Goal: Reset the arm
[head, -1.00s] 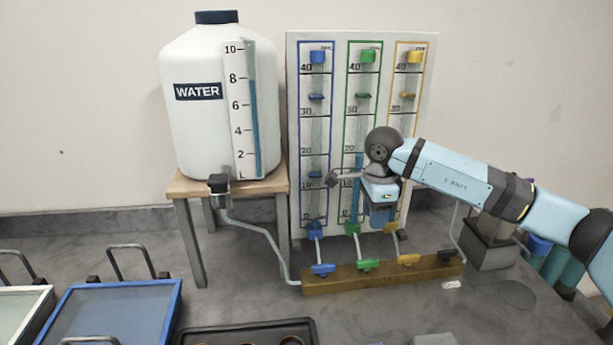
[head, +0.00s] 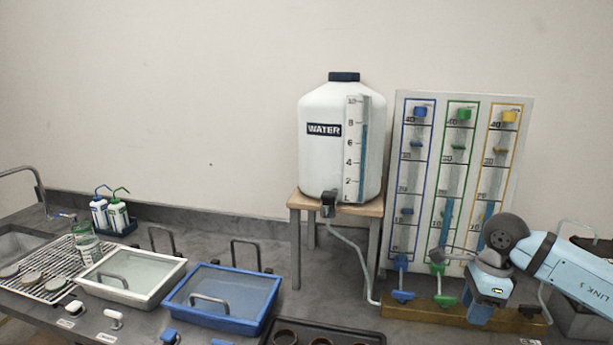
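My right arm comes in from the right edge. Its dark round wrist and light blue link hang in front of the lower right of the gauge board (head: 427,187). My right gripper (head: 438,257) points left, near the lower end of the green column; its fingers are too small to tell open from shut. I see nothing held in it. The arm hides part of the yellow column's lower end and of the wooden valve block (head: 400,311). A blue valve handle (head: 403,296) and a green one (head: 445,300) show on the block. My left gripper is out of view.
A white water tank (head: 320,165) stands on a small wooden stand (head: 296,199) left of the board, its hose running to the block. Blue (head: 212,322) and white (head: 95,291) trays, a black tray (head: 375,338), a wire rack (head: 40,265) and bottles (head: 118,215) occupy the bench further left.

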